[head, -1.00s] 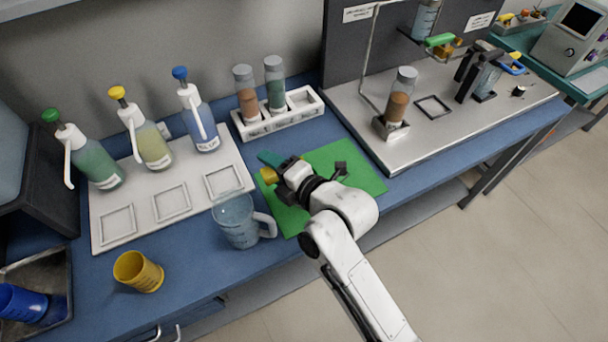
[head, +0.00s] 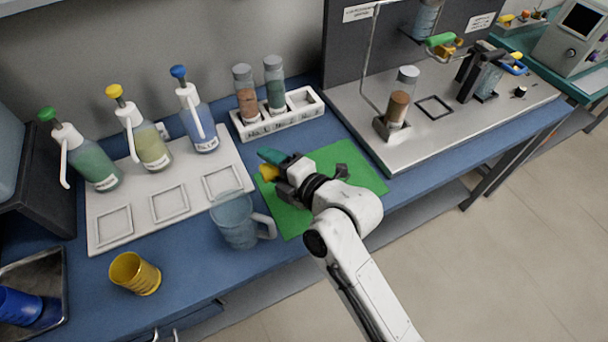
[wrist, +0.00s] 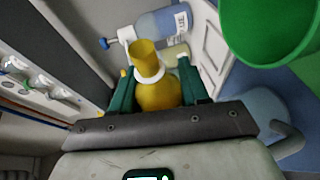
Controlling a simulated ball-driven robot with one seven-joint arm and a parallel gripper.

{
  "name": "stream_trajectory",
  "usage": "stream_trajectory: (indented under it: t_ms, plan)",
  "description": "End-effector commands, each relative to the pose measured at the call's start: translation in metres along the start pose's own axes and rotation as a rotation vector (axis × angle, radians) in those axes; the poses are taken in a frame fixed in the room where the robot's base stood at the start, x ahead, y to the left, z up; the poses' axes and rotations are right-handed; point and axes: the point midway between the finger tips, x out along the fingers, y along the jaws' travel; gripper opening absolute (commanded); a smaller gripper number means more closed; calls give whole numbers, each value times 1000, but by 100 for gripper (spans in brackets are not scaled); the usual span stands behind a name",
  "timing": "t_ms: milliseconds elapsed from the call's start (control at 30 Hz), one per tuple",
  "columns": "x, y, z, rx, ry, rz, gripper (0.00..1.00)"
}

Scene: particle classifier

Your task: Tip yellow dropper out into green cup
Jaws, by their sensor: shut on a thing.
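My gripper (wrist: 155,88) is shut on the yellow dropper (wrist: 158,95), with a teal finger on either side. The dropper has a round bulb, a pale ring and an open-looking neck pointing away from my wrist. In the head view my gripper (head: 274,164) points left above the green mat, and a bit of yellow shows at its tip. A large green round-rimmed thing, which looks like the green cup (wrist: 262,35), is cut off at the upper right of the wrist view, apart from the dropper. I cannot make it out in the head view. Its contents are not clear.
A clear jug (head: 232,220) stands just left of and below my gripper. A yellow cup (head: 135,274) is at lower left. A white rack (head: 280,120) holds two vials. The green mat (head: 350,165) lies under my arm.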

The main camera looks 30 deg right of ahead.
Motion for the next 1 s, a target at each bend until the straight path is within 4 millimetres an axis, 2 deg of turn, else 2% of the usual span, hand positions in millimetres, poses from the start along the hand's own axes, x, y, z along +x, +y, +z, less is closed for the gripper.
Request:
stream_trajectory:
  t_ms: [1000]
  plan:
    - [1, -6, 1, 124, 31, 53, 16]
